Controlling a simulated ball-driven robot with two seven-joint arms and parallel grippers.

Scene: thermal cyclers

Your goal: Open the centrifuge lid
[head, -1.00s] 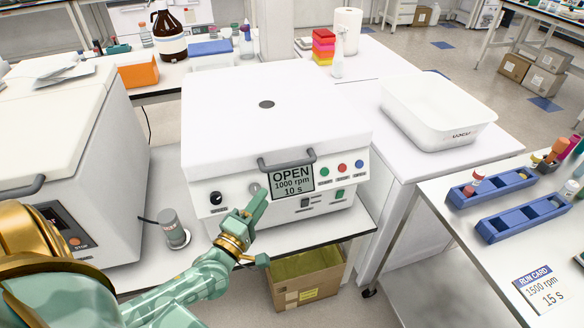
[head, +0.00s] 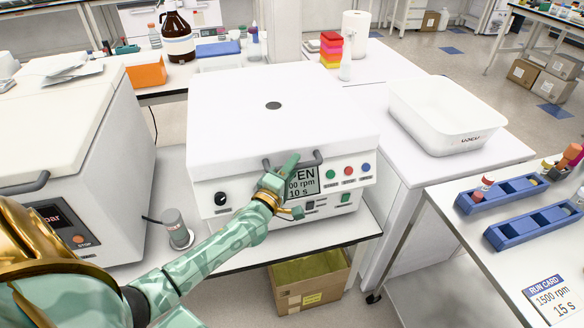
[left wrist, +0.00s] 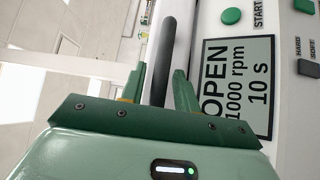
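The centrifuge (head: 275,125) is a white box with a closed lid (head: 280,95) and a dark grey bar handle (head: 310,160) on the lid's front edge. Its display (head: 303,187) reads OPEN, 1000 rpm, 10 s, partly covered by my left gripper in the head view. My left gripper (head: 290,185) is at the front of the handle. In the left wrist view the green fingers (left wrist: 157,88) are apart, with the handle (left wrist: 165,55) lying between their tips; no contact is clear. My right gripper is not in view.
A second white machine (head: 70,130) stands at the left, with a grey capped bottle (head: 177,229) between. A white basin (head: 445,113) is on the right bench. Blue racks (head: 500,190) and a run card (head: 555,298) lie on the right table. A cardboard box (head: 310,280) is below.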

